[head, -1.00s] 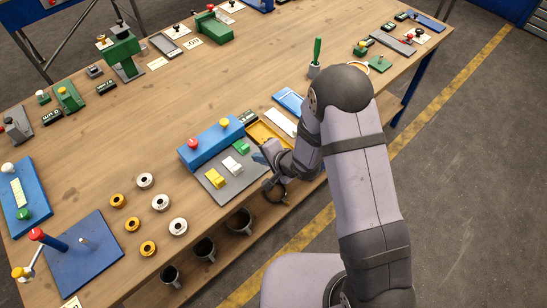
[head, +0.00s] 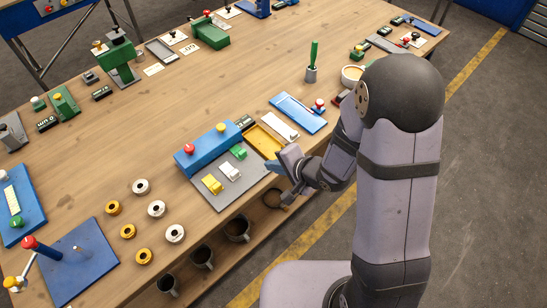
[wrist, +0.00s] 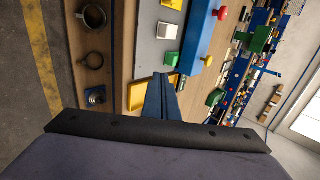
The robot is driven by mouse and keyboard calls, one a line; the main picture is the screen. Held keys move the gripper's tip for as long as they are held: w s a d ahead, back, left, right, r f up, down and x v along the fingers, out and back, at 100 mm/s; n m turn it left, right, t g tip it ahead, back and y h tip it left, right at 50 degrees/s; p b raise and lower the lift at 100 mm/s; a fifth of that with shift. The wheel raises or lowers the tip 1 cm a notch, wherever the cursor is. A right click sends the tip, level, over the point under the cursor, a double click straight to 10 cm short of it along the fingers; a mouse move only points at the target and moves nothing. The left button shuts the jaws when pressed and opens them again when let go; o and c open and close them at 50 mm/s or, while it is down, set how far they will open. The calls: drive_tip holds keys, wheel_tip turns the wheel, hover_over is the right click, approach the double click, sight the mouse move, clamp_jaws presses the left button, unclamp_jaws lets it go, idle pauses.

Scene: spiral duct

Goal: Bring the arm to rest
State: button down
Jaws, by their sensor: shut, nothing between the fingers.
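My gripper (head: 270,165) is shut and empty. I cannot tell the exact height of the fingertips over the table. My arm is bent at the elbow on the right of the head view, and it hides part of the table's front edge.
A blue box with red and yellow buttons (head: 212,150) stands behind the plate. A blue tray (head: 299,113) lies to the right. Several white and yellow rings (head: 157,208) lie to the left. Dark cups (head: 238,228) sit below the front edge. The middle tabletop is clear.

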drive_tip(key=s+d+f+n+g+h, duration=0.3)
drive_tip(key=s+d+f+n+h, duration=0.15)
drive_tip(key=s+d, duration=0.2)
drive_tip(key=s+d+f+n+g+h, duration=0.3)
drive_tip(key=s+d+n, duration=0.3)
drive_tip(key=d, duration=0.2)
drive_tip(key=s+d+r+g, duration=0.2)
drive_tip(key=s+r+g, duration=0.2)
drive_tip(key=s+r, duration=0.4)
drive_tip(key=w+r+m+t, duration=0.1)
drive_tip(key=w+r+t, duration=0.2)
drive_tip(key=r, duration=0.3)
drive_tip(key=shift+w+y, duration=0.45)
drive_tip(key=shift+w, duration=0.1)
drive_tip(key=shift+a+m, duration=0.1)
drive_tip(key=shift+m, duration=0.15)
idle(0.3)
